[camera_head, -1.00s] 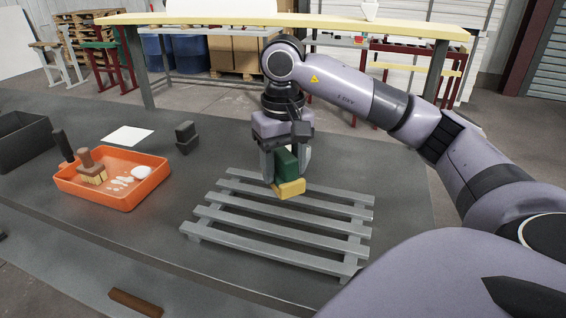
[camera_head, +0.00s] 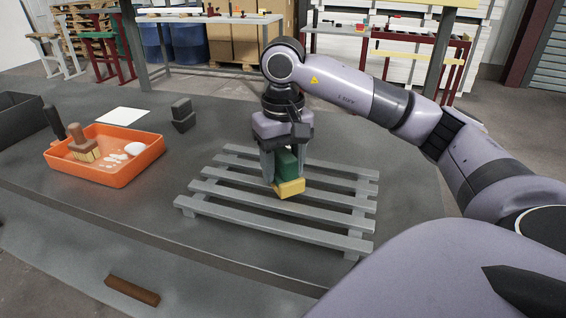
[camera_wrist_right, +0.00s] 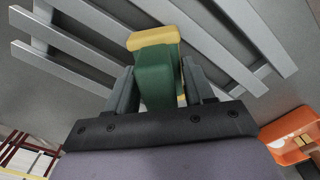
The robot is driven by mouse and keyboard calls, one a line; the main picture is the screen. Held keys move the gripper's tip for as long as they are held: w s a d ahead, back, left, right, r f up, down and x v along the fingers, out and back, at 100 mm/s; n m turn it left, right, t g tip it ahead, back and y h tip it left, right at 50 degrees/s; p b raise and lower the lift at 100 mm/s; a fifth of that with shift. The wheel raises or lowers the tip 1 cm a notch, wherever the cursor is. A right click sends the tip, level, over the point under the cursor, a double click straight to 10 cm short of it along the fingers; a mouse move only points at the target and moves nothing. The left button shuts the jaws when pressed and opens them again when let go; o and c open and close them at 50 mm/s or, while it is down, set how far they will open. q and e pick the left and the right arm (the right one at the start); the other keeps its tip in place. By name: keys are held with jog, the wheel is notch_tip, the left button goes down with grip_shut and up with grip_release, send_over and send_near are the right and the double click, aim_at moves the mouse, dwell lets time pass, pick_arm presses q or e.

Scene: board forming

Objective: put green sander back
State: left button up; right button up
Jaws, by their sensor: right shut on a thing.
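The green sander (camera_head: 287,163) has a green block body and a yellow base (camera_head: 290,188). My right gripper (camera_head: 284,172) is shut on its green part and holds it over the grey slatted rack (camera_head: 225,204). In the right wrist view the sander (camera_wrist_right: 156,75) sits between the two fingers of my right gripper (camera_wrist_right: 160,88), with its yellow end pointing away from the palm. I cannot tell whether the yellow base touches the slats. My left gripper does not show.
An orange tray (camera_head: 125,178) with a brush (camera_head: 80,142) and white pieces stands to the left. A dark grey block (camera_head: 182,115), a white sheet (camera_head: 123,115) and a dark bin (camera_head: 20,120) lie on the table. A brown bar (camera_head: 132,290) is at the front.

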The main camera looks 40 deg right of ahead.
aim_at(283, 152)
jog(key=shift+f+b, duration=0.3)
jog(key=o, duration=1.6)
notch_tip(283, 152, up, 6)
jog(key=shift+r+p, duration=0.1)
jog(key=shift+p, duration=0.85)
jog(key=shift+r, duration=0.5)
